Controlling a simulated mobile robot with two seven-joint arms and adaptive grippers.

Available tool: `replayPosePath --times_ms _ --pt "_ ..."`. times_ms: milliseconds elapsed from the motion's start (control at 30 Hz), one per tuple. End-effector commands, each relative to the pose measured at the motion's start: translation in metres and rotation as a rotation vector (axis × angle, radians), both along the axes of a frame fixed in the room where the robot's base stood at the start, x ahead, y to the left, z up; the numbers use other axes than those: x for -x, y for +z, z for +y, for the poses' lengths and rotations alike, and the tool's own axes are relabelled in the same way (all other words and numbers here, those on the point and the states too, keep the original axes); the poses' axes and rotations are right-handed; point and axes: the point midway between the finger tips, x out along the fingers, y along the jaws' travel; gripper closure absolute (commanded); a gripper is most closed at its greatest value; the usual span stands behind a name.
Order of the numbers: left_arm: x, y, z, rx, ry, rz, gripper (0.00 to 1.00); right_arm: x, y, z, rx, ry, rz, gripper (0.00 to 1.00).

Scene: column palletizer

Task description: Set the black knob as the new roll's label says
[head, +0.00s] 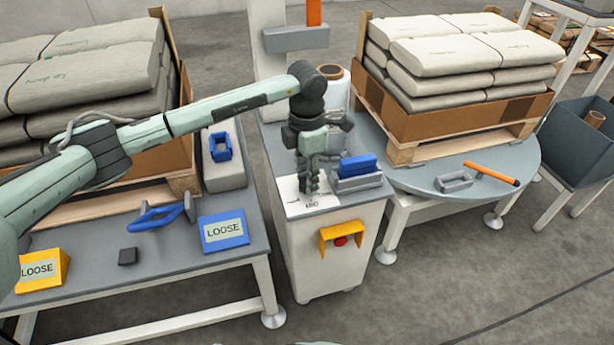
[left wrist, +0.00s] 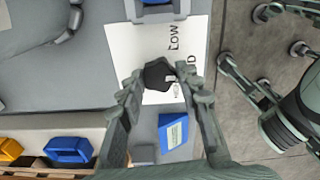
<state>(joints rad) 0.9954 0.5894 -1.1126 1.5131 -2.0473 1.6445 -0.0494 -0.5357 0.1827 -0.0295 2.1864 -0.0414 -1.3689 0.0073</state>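The black knob (left wrist: 158,73) sits on a white dial plate (left wrist: 128,45) in the left wrist view. The plate reads LOW, a word ending in ID that is partly covered, and a further mark mostly hidden. A small pale mark shows at the knob's lower right edge. My left gripper (left wrist: 160,82) points down at the plate, its fingers apart on either side of the knob; contact is not clear.
Beside the plate is a blue block in a grey holder (head: 358,166). A yellow guard with a red button (head: 341,236) is on the cabinet front. Blue (head: 224,231) and yellow (head: 42,270) LOOSE signs stand on the left table. Sacks on pallets flank the cabinet.

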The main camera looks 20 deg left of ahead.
Motion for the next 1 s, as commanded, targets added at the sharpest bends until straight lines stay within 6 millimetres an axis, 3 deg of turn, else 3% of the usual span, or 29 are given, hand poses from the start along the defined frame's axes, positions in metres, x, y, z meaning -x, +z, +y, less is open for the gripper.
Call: replayPosePath --times_ms 33,167,533,667,1000 --pt "0.0 0.0 0.0 0.0 0.0 0.001 0.61 0.0 -0.001 0.0 -0.001 -0.001 0.001 0.03" --pt "0.0 0.0 0.0 -0.001 -0.001 0.001 0.45 0.001 -0.002 0.001 -0.002 -0.002 0.004 0.03" --pt "-0.001 0.005 0.0 0.0 -0.001 -0.001 0.45 -0.001 -0.001 0.0 0.0 0.0 0.002 0.03" --pt "-0.001 0.024 0.0 0.002 -0.002 -0.004 0.45 -0.001 -0.001 0.0 0.0 0.001 0.001 0.03" --pt "-0.001 0.094 0.0 0.001 -0.002 -0.003 0.45 -0.001 0.0 0.0 0.0 0.001 0.0 0.03"
